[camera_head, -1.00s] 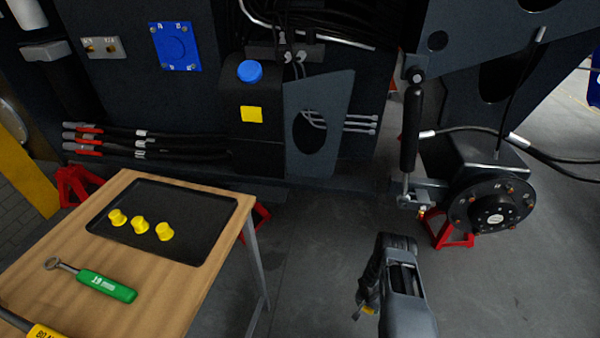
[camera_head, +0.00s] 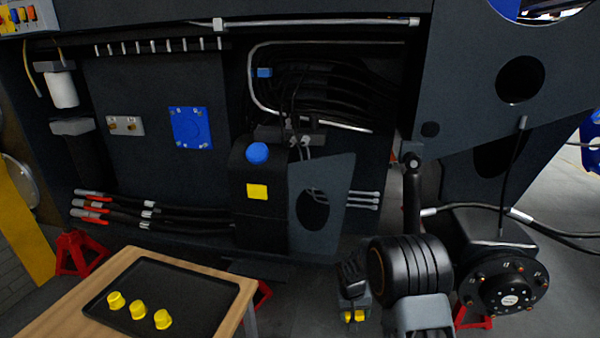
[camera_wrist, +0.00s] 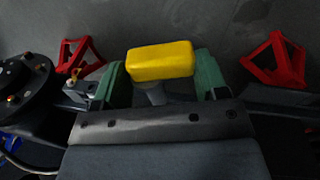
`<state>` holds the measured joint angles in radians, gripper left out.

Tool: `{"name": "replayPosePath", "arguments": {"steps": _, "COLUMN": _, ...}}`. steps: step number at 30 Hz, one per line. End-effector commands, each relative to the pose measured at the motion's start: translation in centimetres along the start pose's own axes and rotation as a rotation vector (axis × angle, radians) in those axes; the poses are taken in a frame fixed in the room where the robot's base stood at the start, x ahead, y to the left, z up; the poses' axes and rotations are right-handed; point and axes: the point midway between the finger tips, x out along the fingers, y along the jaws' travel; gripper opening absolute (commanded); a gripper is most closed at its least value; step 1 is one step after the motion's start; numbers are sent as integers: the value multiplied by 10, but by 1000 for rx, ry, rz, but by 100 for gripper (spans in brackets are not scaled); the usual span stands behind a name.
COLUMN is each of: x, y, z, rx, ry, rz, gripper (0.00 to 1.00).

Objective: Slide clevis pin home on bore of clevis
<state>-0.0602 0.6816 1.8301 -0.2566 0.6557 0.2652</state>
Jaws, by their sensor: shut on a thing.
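My gripper (camera_wrist: 161,84) is shut on the clevis pin, with a green-padded finger on each side. The pin's yellow block-shaped end (camera_wrist: 160,60) and part of a grey stem show in the wrist view. In the head view my gripper (camera_head: 353,292) hangs low, left of the wheel hub, with a bit of yellow (camera_head: 354,316) below it. A grey bracket that looks like the clevis (camera_wrist: 80,90) shows left of the gripper in the wrist view, apart from the pin. In the head view my arm hides the clevis; I cannot see its bore.
A black cylinder (camera_head: 411,195) hangs from the chassis above the clevis area. The round hub (camera_head: 508,290) is right of it. Red stands (camera_wrist: 80,53) (camera_wrist: 277,60) are on the floor. A wooden table (camera_head: 60,312) with a tray (camera_head: 190,285) of yellow caps is at left.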

Motion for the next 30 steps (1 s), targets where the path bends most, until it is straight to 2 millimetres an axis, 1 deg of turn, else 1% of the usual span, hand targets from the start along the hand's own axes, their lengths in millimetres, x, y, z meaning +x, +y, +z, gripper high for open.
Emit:
{"name": "replayPosePath", "arguments": {"steps": 1, "x": -24, "y": 4, "z": 5, "rx": 0, "ry": 1, "rz": 1, "gripper": 28}}
{"name": "replayPosePath", "arguments": {"steps": 9, "x": -83, "y": 13, "z": 35, "rx": 2, "ry": 1, "rz": 1, "gripper": 28}}
{"name": "replayPosePath", "arguments": {"steps": 12, "x": -99, "y": 16, "z": 45, "rx": 0, "ry": 1, "rz": 1, "gripper": 28}}
{"name": "replayPosePath", "arguments": {"steps": 16, "x": -114, "y": 18, "z": 55, "rx": 1, "ry": 0, "rz": -1, "gripper": 28}}
{"name": "replayPosePath", "arguments": {"steps": 21, "x": -124, "y": 19, "z": 63, "rx": 0, "ry": 1, "rz": -3, "gripper": 28}}
{"name": "replayPosePath", "arguments": {"steps": 30, "x": -126, "y": 19, "z": 66, "rx": 1, "ry": 2, "rz": -4, "gripper": 28}}
